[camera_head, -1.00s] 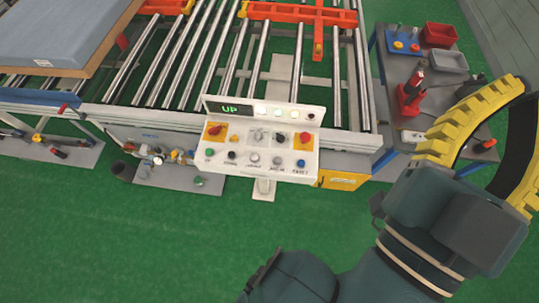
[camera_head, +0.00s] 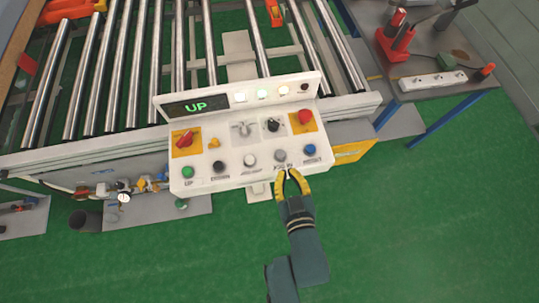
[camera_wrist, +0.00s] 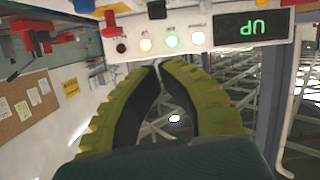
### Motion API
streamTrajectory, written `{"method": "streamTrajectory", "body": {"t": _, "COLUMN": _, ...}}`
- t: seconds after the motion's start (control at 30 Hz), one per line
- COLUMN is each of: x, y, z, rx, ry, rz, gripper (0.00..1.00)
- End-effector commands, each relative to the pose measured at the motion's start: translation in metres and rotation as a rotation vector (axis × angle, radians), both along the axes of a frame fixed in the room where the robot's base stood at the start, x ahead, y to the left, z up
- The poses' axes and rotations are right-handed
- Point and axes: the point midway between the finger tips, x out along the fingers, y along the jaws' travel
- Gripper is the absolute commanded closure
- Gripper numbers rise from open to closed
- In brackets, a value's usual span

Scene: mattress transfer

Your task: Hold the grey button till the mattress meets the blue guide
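The grey button (camera_head: 280,156) is in the lower row of the white control panel (camera_head: 232,170), between a white and a blue button. My gripper (camera_head: 289,171) is just below and in front of it, with its yellow fingertips close together. I cannot tell whether they touch the button. In the wrist view the fingers (camera_wrist: 159,64) meet at the tips with nothing seen between them; the button is not visible there. Only a sliver of the blue-grey mattress (camera_head: 14,18) and its brown base shows at the top left. I cannot make out the blue guide.
The panel display (camera_head: 194,106) reads UP. A red knob (camera_head: 185,139) and a red button (camera_head: 305,118) are on the upper row. Steel rollers (camera_head: 150,70) lie behind the panel. A side table (camera_head: 420,100) holds red tools at right. The green floor in front is clear.

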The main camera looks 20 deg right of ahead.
Motion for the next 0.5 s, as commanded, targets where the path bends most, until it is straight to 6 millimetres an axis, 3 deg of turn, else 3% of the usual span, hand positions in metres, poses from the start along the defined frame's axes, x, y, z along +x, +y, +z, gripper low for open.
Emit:
{"method": "streamTrajectory", "body": {"t": 0.37, "x": 0.002, "y": -0.001, "z": 0.000, "rx": 0.000, "ry": -0.004, "rz": -0.002, "gripper": 1.00}}
{"method": "streamTrajectory", "body": {"t": 0.5, "x": 0.013, "y": -0.003, "z": -0.003, "rx": 0.000, "ry": -0.006, "rz": -0.003, "gripper": 1.00}}
